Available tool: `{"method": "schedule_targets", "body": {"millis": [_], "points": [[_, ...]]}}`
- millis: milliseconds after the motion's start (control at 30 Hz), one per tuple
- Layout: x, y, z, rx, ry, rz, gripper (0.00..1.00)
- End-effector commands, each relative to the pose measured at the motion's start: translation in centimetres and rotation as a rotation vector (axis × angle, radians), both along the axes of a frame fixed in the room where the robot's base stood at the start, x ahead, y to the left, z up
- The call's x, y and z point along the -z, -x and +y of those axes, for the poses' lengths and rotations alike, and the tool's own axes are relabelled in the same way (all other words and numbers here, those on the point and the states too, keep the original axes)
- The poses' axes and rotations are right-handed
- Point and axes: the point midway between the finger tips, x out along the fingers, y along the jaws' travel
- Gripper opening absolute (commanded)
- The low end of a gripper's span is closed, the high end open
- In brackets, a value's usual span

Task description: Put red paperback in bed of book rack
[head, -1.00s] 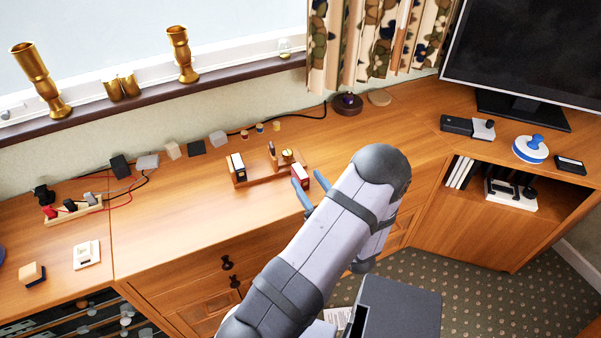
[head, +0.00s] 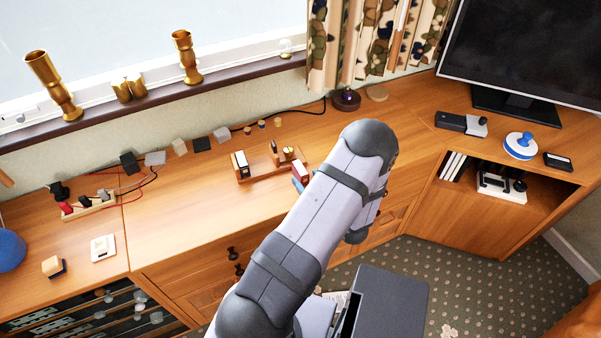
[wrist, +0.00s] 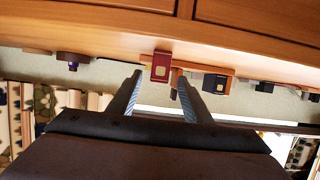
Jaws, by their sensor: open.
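The red paperback (head: 301,172) stands upright on the desk at the right end of the wooden book rack (head: 262,178), partly hidden by my arm. I cannot tell if it touches the rack. In the wrist view, which is upside down, the red paperback (wrist: 161,67) appears just beyond and between my fingertips, with the rack (wrist: 212,70) behind it. My gripper (wrist: 159,76) is open, with one finger to each side of the book and nothing held. In the head view, only a blue fingertip of my gripper (head: 297,184) shows beside the book.
A dark-and-white book (head: 240,164) stands at the rack's left end. Small blocks and cables lie along the wall to the left. A dark round object (head: 346,100) sits behind.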

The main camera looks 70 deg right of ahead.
Motion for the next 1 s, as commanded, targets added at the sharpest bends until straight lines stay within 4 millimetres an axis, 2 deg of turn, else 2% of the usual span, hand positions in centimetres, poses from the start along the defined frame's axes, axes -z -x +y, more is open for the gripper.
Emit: {"method": "schedule_targets", "body": {"millis": [267, 667, 1000], "points": [[0.2, -0.7, -0.7, -0.001, 0.001, 0.0, 0.45], [1.4, -3.6, -3.7, -0.003, 0.001, -0.001, 0.45], [1.7, -3.9, -4.1, 0.0, 0.001, -0.001, 0.45]]}}
